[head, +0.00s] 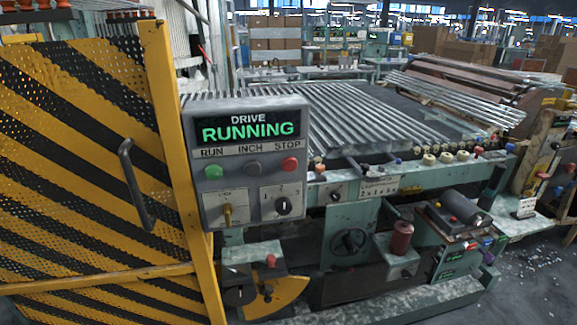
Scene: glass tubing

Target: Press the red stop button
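The red stop button (289,164) is on a grey control box (240,190), at the right of its button row under the label STOP. A grey button (251,168) marked INCH and a green button (213,172) marked RUN sit to its left. Two switches, one a brass-coloured lever (228,214) and one a black knob (283,206), are below the buttons. My gripper is not in view. Nothing covers the stop button.
A yellow-and-black striped guard door (80,240) with a dark handle (137,185) stands left of the box. Behind and right is a green machine (345,190) carrying rows of glass tubes (370,120). Bits of debris lie on the floor (540,265) at the right.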

